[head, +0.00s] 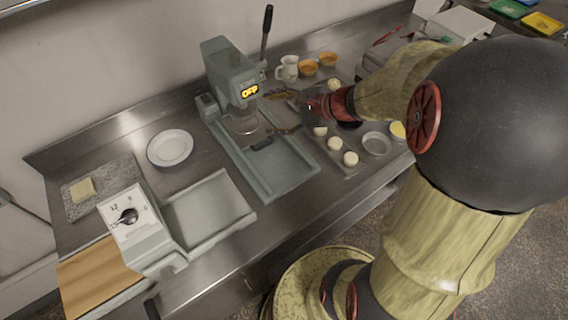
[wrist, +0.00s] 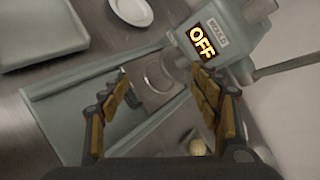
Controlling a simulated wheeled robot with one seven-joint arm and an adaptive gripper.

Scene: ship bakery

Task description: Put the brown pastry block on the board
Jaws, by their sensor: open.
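My gripper (head: 274,112) is open and empty, beside the grey-green press (head: 229,75). In the wrist view its dark, brown-padded fingers (wrist: 163,88) are spread, with the press's metal ring and tray showing between them. No clearly brown pastry block shows in either view. A pale yellow block (head: 82,190) lies on a speckled grey slab (head: 106,172) at the far left of the counter, well away from my gripper. A light wooden board (head: 95,277) is at the lower left, bare where it shows.
The press display reads OFF and its lever stands up. A white dial machine (head: 137,226) with an empty tray (head: 208,208) is at the left front. A plate (head: 170,148) lies behind it. Pale dough rounds (head: 350,159), a metal bowl (head: 376,143) and cups (head: 308,68) are at right.

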